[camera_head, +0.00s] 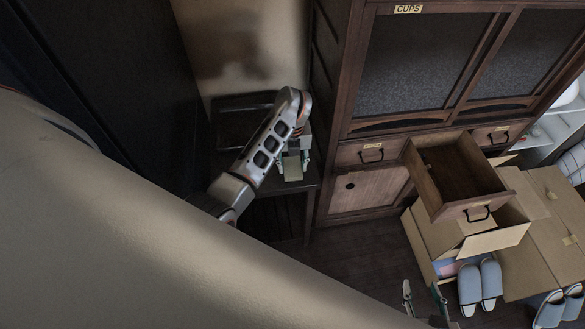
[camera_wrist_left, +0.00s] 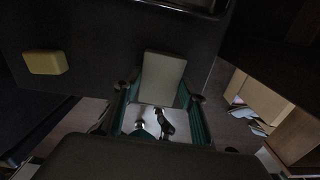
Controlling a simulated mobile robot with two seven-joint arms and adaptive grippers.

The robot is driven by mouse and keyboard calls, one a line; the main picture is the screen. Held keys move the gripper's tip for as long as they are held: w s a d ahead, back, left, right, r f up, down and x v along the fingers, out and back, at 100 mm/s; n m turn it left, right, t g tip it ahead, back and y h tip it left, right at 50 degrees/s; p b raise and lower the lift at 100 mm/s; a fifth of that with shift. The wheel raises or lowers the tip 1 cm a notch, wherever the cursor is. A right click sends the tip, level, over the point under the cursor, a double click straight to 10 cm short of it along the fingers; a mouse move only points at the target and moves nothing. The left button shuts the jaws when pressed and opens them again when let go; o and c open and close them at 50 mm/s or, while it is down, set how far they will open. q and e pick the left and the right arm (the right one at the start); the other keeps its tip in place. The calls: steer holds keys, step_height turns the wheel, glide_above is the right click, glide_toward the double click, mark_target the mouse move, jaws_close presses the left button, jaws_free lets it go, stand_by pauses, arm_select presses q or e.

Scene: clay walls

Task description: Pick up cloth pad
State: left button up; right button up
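A pale grey-green pad, which looks like the cloth pad (camera_head: 292,168), lies at the front edge of a small dark table. It also shows in the left wrist view (camera_wrist_left: 163,75). My left gripper (camera_head: 293,158) is at the table with one finger on each side of the pad. The left wrist view shows the fingers (camera_wrist_left: 160,92) close to its side edges; whether they press on it cannot be told. My right gripper (camera_head: 424,292) shows at the bottom of the head view, its fingers apart and nothing between them.
A yellow block (camera_wrist_left: 45,62) lies on the table, left in the wrist view. A dark tray (camera_head: 240,122) is at the table's back. A wooden cabinet (camera_head: 365,190) with an open drawer (camera_head: 458,172) stands right. Cardboard boxes (camera_head: 540,225) and slippers (camera_head: 480,285) are on the floor.

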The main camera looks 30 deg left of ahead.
mark_target(292, 166)
arm_select(q)
step_height(292, 166, up, 10)
steer(key=p, duration=0.3)
stand_by(0.4)
steer(key=shift+o, duration=0.6)
steer(key=shift+c, duration=0.8)
